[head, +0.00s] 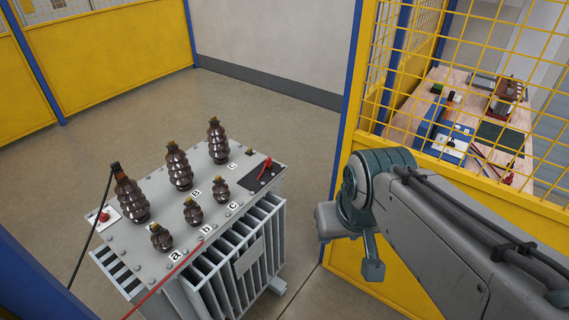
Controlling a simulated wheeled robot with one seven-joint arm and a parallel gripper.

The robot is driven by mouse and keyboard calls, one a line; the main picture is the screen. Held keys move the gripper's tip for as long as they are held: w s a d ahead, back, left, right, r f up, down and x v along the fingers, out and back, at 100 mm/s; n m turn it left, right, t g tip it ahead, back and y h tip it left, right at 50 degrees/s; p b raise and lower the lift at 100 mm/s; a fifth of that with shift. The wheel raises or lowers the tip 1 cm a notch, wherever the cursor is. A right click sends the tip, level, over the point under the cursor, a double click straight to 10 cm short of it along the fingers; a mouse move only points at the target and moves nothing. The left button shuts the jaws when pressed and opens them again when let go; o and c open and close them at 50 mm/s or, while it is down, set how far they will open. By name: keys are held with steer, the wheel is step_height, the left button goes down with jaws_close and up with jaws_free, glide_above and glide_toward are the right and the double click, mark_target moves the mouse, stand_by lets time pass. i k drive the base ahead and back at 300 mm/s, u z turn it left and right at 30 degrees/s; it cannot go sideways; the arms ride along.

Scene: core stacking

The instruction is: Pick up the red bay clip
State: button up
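A small red clip-like piece (265,168) stands on a dark plate (258,179) at the right rear corner of the grey transformer's top (212,215). It leans up to the right. I cannot tell for sure that it is the bay clip. A second small red piece (104,216) sits on a light plate at the transformer's left corner. The end of my arm, with my gripper (372,262), hangs right of the transformer, apart from both red pieces. Its fingers are not clearly shown, so I cannot tell open from shut.
Several brown ribbed bushings (178,165) stand on the transformer. A black cable (90,232) rises to the left one; a red cable (165,279) crosses the front. A yellow mesh fence (470,85) at right screens a cluttered workbench (412,112). Floor behind the transformer is clear.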

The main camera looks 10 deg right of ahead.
mark_target(268, 161)
steer(key=z, duration=0.15)
steer(key=i, duration=1.2)
steer(key=u, duration=0.2)
